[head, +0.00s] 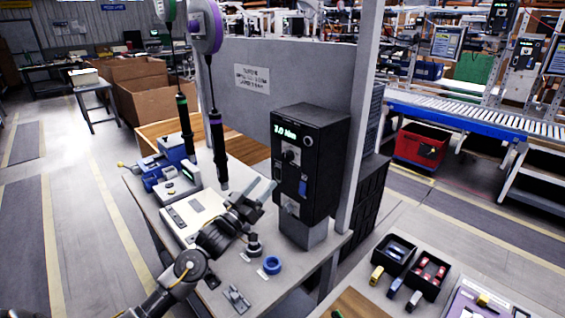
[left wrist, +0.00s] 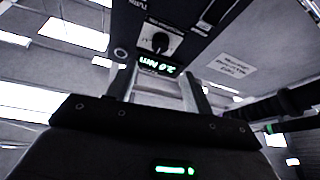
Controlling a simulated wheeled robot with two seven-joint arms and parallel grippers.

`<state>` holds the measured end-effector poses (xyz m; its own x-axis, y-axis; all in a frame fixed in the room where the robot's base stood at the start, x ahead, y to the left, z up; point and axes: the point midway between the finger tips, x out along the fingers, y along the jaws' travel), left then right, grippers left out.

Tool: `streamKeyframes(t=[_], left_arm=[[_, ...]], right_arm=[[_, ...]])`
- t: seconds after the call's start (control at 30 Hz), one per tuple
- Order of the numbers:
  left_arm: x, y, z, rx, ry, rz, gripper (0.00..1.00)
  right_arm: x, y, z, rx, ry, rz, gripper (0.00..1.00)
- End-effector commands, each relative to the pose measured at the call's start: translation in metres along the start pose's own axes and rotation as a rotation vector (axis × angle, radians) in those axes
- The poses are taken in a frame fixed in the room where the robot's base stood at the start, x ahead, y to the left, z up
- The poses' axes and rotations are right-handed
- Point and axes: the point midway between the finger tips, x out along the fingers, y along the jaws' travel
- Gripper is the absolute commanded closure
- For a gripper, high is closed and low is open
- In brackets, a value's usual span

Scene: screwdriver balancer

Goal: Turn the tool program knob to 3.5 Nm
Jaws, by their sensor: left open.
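The black controller box (head: 318,150) stands on a grey pedestal on the workbench. Its green display (head: 285,133) seems to read 2.0 Nm in the left wrist view (left wrist: 157,65). The dark tool program knob (head: 290,156) is below the display on the box's front; it also shows in the left wrist view (left wrist: 160,42) on a light plate. My left gripper (head: 264,188) is open and empty, in front of the box and lower left of the knob, apart from it. In the left wrist view its two fingers (left wrist: 163,85) frame the display. My right gripper is not in view.
Two hanging screwdrivers (head: 217,150) are left of the box. A white tray (head: 195,216), a blue ring (head: 272,265) and small fittings lie on the bench (head: 225,275). Black bins (head: 394,254) stand at the lower right. A grey post (head: 361,110) rises beside the box.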

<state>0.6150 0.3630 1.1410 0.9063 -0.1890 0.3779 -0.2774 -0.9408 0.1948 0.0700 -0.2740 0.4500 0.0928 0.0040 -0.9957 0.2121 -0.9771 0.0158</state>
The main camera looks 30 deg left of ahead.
Motion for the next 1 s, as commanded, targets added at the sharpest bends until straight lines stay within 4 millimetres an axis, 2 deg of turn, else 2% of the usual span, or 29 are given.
streamKeyframes(t=[0.4,0.53,0.7,1.0], left_arm=[[0.072,0.001,-0.004,-0.001,0.000,-0.001,0.49],[0.090,0.001,-0.003,0.001,-0.001,-0.001,0.49],[0.102,0.001,0.000,0.001,-0.002,-0.001,0.49],[0.104,0.001,0.001,0.001,-0.002,-0.001,0.49]], right_arm=[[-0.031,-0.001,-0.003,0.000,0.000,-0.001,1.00],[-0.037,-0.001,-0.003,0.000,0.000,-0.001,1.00],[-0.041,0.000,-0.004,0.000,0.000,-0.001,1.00],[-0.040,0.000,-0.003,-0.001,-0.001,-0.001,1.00]])
